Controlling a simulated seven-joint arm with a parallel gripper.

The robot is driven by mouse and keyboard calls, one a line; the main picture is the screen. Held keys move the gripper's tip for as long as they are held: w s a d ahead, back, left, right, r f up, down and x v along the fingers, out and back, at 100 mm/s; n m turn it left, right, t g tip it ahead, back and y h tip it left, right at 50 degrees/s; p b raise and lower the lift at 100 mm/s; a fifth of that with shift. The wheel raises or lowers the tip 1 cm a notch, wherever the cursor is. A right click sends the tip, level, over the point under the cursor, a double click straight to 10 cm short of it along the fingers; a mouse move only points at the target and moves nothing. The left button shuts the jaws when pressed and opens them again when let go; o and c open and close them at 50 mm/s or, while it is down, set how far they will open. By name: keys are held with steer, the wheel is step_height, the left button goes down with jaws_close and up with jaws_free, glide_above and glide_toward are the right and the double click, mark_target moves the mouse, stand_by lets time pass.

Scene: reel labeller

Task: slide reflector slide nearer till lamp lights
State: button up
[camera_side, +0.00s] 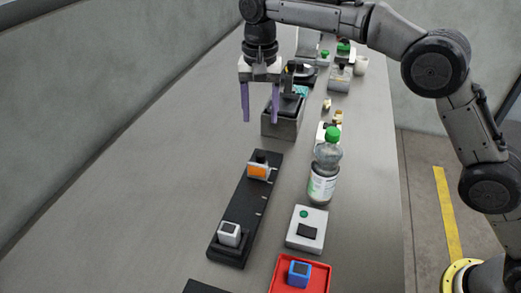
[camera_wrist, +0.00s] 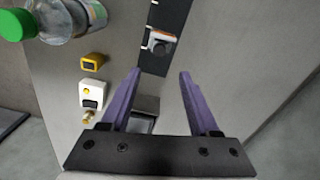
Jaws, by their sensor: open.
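A black rail (camera_side: 245,205) with white tick marks lies on the bench. A block with an orange face (camera_side: 258,171), apparently the reflector slide, sits near its far end; it shows in the wrist view (camera_wrist: 160,40) ahead of my fingertips. A pale grey block with a dark top (camera_side: 229,233) sits at the rail's near end. A white box (camera_side: 306,229) beside the rail has a small green lamp (camera_side: 304,214); I cannot tell whether it is lit. My gripper (camera_side: 261,117), with purple fingers, is open and empty above the bench, beyond the rail's far end.
A bottle with a green cap (camera_side: 323,172) stands right of the rail. A red tray (camera_side: 275,281) with a blue block (camera_side: 299,272) is at the near right. A grey box (camera_side: 283,126) stands right of my gripper. The bench left of the rail is clear.

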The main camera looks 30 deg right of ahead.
mark_target(260, 154)
step_height(260, 154, down, 12)
steer(key=shift+r, duration=0.1)
steer(key=shift+c, duration=0.4)
jaws_close()
steer(key=shift+s, duration=0.1)
stand_by(1.2)
